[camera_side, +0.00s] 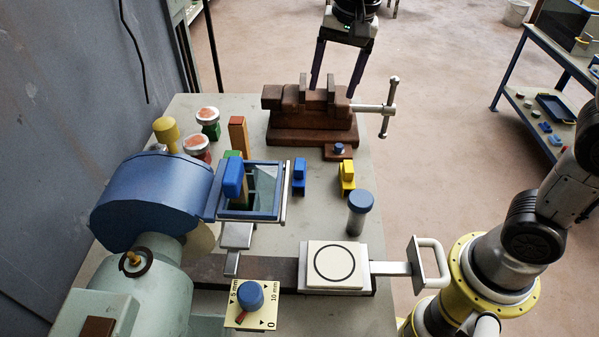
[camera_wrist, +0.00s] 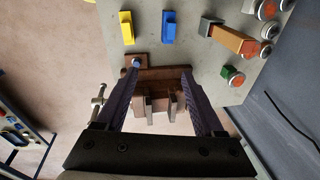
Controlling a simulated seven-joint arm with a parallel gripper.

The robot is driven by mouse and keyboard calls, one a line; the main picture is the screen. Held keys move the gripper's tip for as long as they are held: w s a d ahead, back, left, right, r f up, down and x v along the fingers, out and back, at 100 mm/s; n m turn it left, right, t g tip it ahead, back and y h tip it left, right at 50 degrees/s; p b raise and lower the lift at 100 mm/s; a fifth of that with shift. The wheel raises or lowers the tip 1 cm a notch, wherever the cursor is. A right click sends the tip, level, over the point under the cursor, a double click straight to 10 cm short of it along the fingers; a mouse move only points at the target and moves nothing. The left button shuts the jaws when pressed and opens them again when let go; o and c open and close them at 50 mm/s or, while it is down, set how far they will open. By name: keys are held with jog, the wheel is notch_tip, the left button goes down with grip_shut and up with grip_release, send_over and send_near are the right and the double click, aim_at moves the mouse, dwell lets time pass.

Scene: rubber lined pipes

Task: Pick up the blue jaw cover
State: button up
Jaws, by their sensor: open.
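The blue jaw cover (camera_side: 299,176) stands on the grey table, right of the grinder's glass shield, in the side view. It also shows in the wrist view as a small blue block (camera_wrist: 168,27), beyond my fingertips. A similar yellow jaw cover (camera_side: 347,177) stands to its right in the side view, and left of it in the wrist view (camera_wrist: 127,27). My gripper (camera_side: 334,90) is open and empty, pointing down at the brown vise (camera_side: 300,118), with its fingers either side of the vise jaws in the picture. In the wrist view the fingers (camera_wrist: 158,68) are spread wide, apart from both covers.
The blue bench grinder (camera_side: 150,200) and its shield (camera_side: 265,215) stand left of the blue cover. A blue-capped cylinder (camera_side: 359,212) stands in front of the yellow cover. The vise handle (camera_side: 389,107) sticks out right. Table between the two covers is clear.

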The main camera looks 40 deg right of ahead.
jog(key=g, duration=0.2)
send_over(300, 164)
notch_tip(300, 164, down, 7)
jog(key=shift+n, duration=0.4)
jog(key=f, duration=1)
jog(key=shift+w+a, duration=0.1)
jog(key=shift+w, duration=0.15)
jog(key=shift+s+f, duration=0.2)
jog(key=shift+f, duration=2.75)
jog(key=shift+c, duration=0.2)
grip_shut()
